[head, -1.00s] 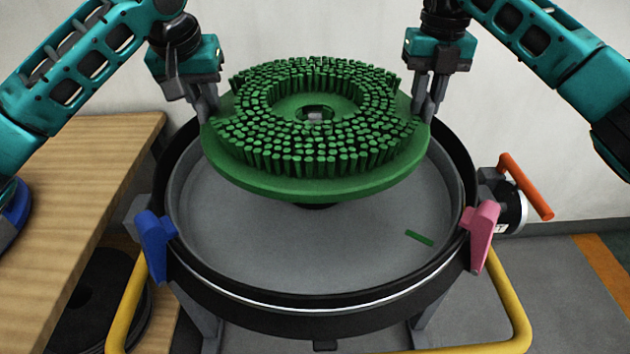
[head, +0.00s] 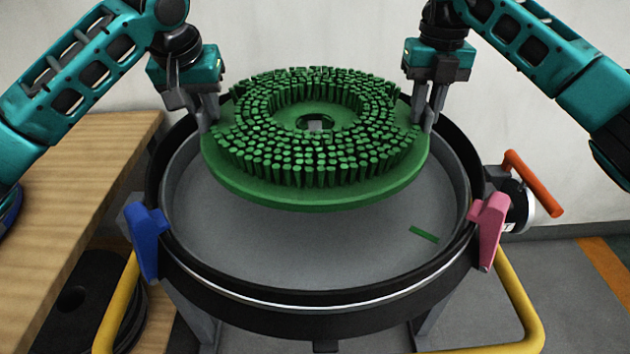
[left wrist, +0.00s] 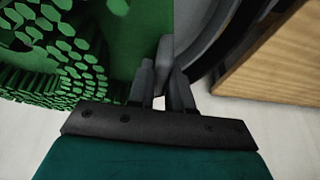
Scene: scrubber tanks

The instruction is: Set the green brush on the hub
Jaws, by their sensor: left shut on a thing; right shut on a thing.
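The green brush (head: 320,196) is a round disc with bristles facing up and a hole in its middle. It is held roughly level over the round grey tank (head: 230,262), toward its back. My left gripper (head: 209,122) is shut on the brush's left rim; in the left wrist view the fingers (left wrist: 163,80) pinch the edge of the green disc. My right gripper (head: 428,118) is shut on its right rim. A small grey piece (head: 316,125) shows through the brush's centre hole, likely the hub. The rest of the hub is hidden under the brush.
A blue clamp (head: 147,240) and a pink clamp (head: 489,228) sit on the tank rim. A green strip (head: 424,234) lies on the tank floor. A wooden table (head: 75,190) stands left, an orange-handled valve (head: 533,184) right, and a yellow rail (head: 527,305) runs around the front.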

